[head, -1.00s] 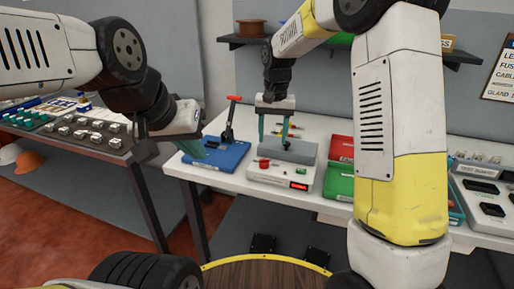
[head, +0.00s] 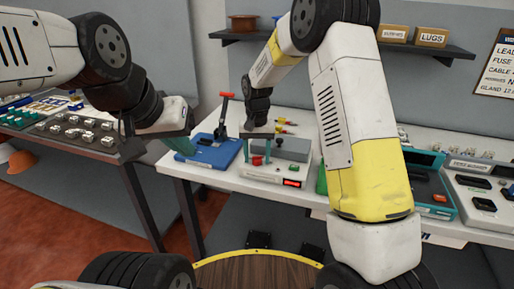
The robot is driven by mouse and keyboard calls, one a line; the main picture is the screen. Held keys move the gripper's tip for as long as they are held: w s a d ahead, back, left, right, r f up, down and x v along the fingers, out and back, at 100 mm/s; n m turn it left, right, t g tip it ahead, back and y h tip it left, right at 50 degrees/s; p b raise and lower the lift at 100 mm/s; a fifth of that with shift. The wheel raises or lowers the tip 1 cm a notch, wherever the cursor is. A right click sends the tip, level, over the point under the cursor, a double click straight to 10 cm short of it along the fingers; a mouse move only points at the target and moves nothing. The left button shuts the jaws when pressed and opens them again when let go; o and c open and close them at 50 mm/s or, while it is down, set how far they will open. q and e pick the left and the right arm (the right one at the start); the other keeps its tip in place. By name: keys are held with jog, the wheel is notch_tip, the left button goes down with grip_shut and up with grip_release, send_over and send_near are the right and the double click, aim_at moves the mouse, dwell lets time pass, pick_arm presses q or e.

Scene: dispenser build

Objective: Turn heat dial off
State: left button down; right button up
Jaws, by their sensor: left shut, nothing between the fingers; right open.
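The heat dial, a red knob (head: 257,161), sits on the front left of a white unit (head: 262,179) with a grey block on top and a lit red display (head: 291,183). My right gripper (head: 257,156) is open, pointing down, with its teal fingers on either side of the red knob. Whether the fingers touch the knob cannot be told. My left gripper (head: 181,147) is shut and empty, left of the blue lever device, away from the dial.
A blue device with a red-tipped lever (head: 216,150) stands just left of the white unit. A green button (head: 293,168) is right of the dial. A teal case (head: 432,190) lies farther right. A shelf (head: 350,37) is above the table.

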grip_shut()
